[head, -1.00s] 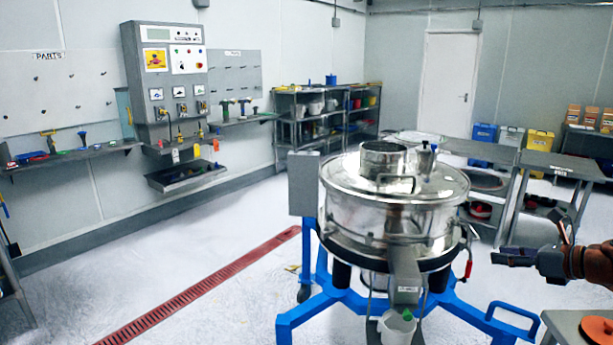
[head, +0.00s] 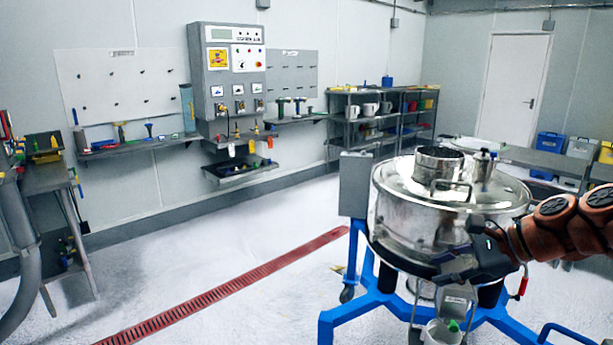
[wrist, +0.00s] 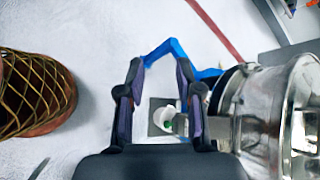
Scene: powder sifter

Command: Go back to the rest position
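My gripper (head: 462,264) is in front of the lower side of the steel sifter (head: 408,218) in the head view, at the end of my arm coming in from the right. In the wrist view my gripper (wrist: 158,65) has its two dark fingers apart with nothing held between them. The sifter (wrist: 250,110) is to the right of the fingers there. I cannot tell whether the gripper touches it. A white container (head: 440,333) with a green spot stands below the sifter's spout, and it also shows beyond the fingers in the wrist view (wrist: 173,110).
The sifter stands on a blue frame (head: 345,318). A red floor drain (head: 220,290) runs across open floor on the left. A wall control panel (head: 235,80), a shelf rack (head: 350,130), a workbench (head: 50,178) at far left and blue and yellow bins (head: 550,142) surround the room.

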